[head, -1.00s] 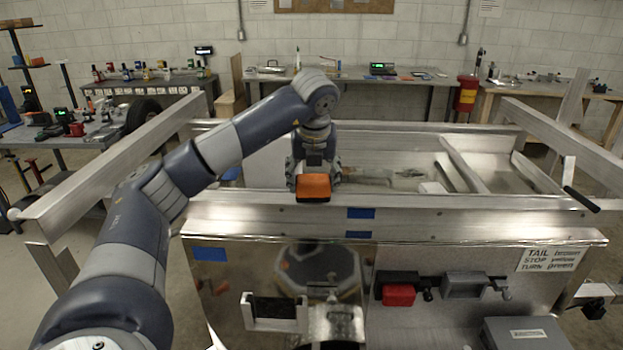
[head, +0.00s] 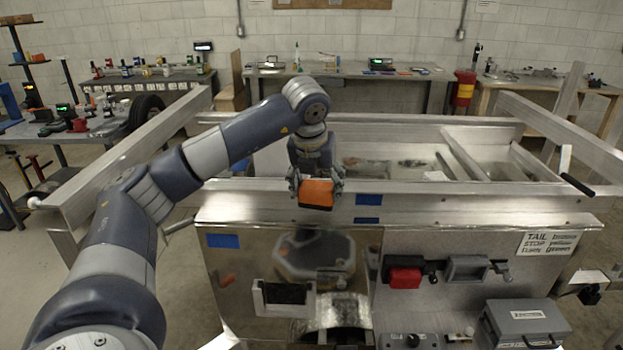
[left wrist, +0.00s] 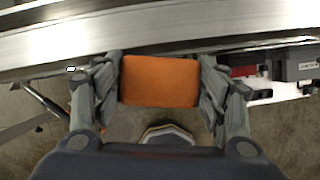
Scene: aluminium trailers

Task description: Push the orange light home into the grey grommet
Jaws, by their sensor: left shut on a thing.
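The orange light (head: 316,193) is a rounded rectangular block. My left gripper (head: 317,184) is shut on it, in front of the trailer's rear rail. In the left wrist view the light (left wrist: 160,81) sits between both fingers, gripped at its short ends. A grey rectangular frame (head: 467,268) with a small lever is on the rear panel, to the right and lower; it looks like the grey grommet. The light is well apart from it. My right gripper is not in view.
A red light (head: 405,277) sits in a dark holder just left of the grey frame. A white-edged bracket (head: 284,308) with a dark slot is at lower left. A grey case (head: 525,325) stands at lower right. The trailer rail (head: 450,205) runs behind the gripper.

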